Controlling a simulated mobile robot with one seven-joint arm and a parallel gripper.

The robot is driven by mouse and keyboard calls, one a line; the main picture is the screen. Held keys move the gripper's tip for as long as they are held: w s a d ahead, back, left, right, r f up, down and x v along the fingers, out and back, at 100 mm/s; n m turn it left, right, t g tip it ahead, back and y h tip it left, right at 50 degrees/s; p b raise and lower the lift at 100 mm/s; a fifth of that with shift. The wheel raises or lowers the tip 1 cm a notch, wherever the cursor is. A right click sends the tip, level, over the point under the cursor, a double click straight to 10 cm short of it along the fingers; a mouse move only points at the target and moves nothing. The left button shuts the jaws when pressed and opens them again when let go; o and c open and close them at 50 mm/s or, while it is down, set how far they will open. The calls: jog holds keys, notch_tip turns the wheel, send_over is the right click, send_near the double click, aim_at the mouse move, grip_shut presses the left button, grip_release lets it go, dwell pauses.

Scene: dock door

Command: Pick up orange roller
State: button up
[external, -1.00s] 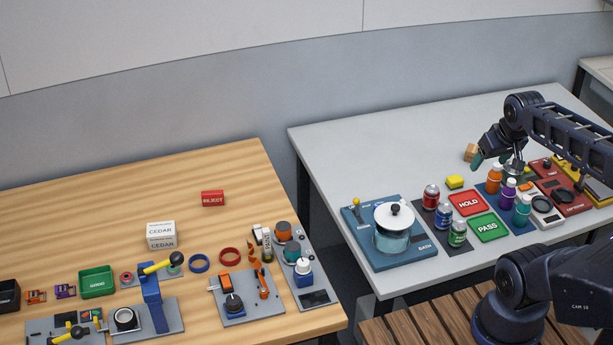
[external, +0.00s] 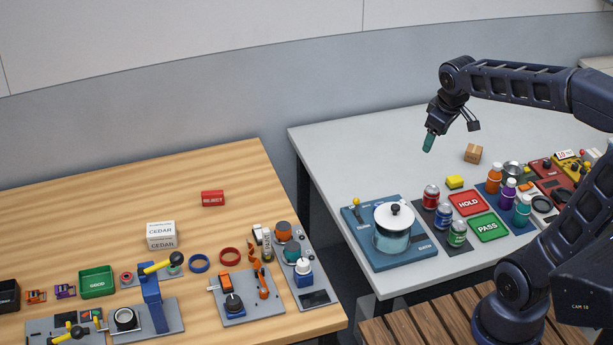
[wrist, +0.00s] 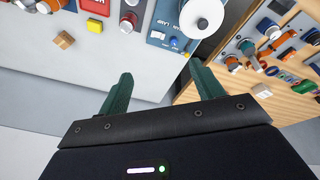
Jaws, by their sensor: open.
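Several orange pieces lie on the wooden table, and I cannot tell for sure which is the orange roller. A narrow upright orange piece (external: 263,287) and an orange block (external: 226,284) are on a grey board. A round orange piece (external: 283,231) is on the board to their right; it also shows in the wrist view (wrist: 232,63). My gripper (external: 428,145) is in the air over the white table, well right of all of these. In the wrist view my gripper (wrist: 160,70) has its two green fingers apart with nothing between them.
A blue station (external: 420,262) with a white-lidded pot stands at the white table's near left corner. Cans, bottles and HOLD (external: 467,203) and PASS pads sit to its right. A cardboard box (external: 473,154) is near my gripper. A gap separates the tables.

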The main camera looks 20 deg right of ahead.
jog(key=w+a+f+n+g, duration=0.1)
jog(key=w+a+f+n, duration=0.25)
jog(key=w+a, duration=0.4)
jog(key=n+g, duration=0.2)
jog(key=n, duration=0.9)
send_over(283, 226)
notch_tip(283, 226, down, 18)
jog(key=shift+s+a+f, duration=0.15)
jog(key=shift+s+f, duration=0.05)
jog(key=shift+f, duration=0.4)
notch_tip(283, 226, down, 4)
jog(key=shift+f, duration=0.15)
jog(key=shift+w+d+f, duration=0.1)
jog(key=shift+w+f, duration=0.05)
jog(key=shift+f, duration=1.3)
jog(key=shift+w+d+f, duration=0.1)
jog(key=shift+f, duration=1.3)
jog(key=shift+c, duration=0.5)
jog(key=c, duration=1.1)
